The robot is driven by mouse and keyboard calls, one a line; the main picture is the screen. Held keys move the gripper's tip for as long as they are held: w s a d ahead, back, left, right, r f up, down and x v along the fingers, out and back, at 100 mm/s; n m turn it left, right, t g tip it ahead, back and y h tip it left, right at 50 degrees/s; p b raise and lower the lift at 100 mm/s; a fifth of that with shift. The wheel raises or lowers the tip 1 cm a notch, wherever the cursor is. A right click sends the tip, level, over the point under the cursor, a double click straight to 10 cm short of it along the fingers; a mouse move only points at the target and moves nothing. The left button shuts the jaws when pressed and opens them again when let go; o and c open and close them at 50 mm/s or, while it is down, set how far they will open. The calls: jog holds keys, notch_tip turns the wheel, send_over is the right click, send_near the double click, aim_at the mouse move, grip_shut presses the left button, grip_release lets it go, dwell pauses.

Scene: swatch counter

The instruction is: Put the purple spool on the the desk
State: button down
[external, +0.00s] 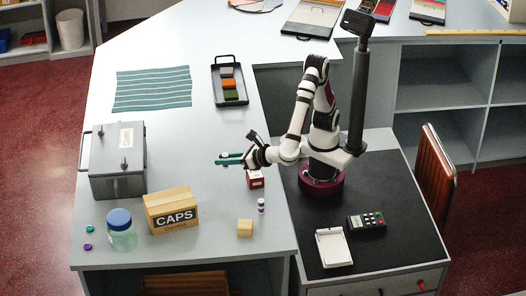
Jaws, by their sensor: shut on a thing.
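A small purple piece (88,246) lies on the light grey desk (205,130) at the front left, beside a blue-lidded jar. It may be the purple spool, but it is too small to tell.
A teal piece (90,228), jar (122,237), CAPS box (171,210) and grey lidded box (118,165) stand left. A tray (229,100) and striped cloth (153,89) lie behind. The desk's centre is clear.

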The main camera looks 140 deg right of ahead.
jog(key=s+a+f+m+g+y, duration=0.3)
jog(key=s+a+m+g, duration=0.35)
jog(key=a, duration=0.25)
jog(key=s+a+f+m+g+y, duration=0.3)
jog(key=s+a+m+g, duration=0.2)
jog(key=a+m+g, duration=0.3)
jog(key=m+t+y, duration=0.4)
jog(key=m+y, duration=1.4)
send_over(371, 256)
notch_tip(371, 256, down, 10)
jog(key=shift+t+y, duration=0.3)
jog(key=shift+t, duration=0.05)
notch_tip(371, 256, down, 10)
jog(key=shift+f, duration=0.15)
jog(key=shift+f, duration=0.2)
jog(key=c, duration=0.8)
grip_release()
jog(key=shift+o, duration=0.2)
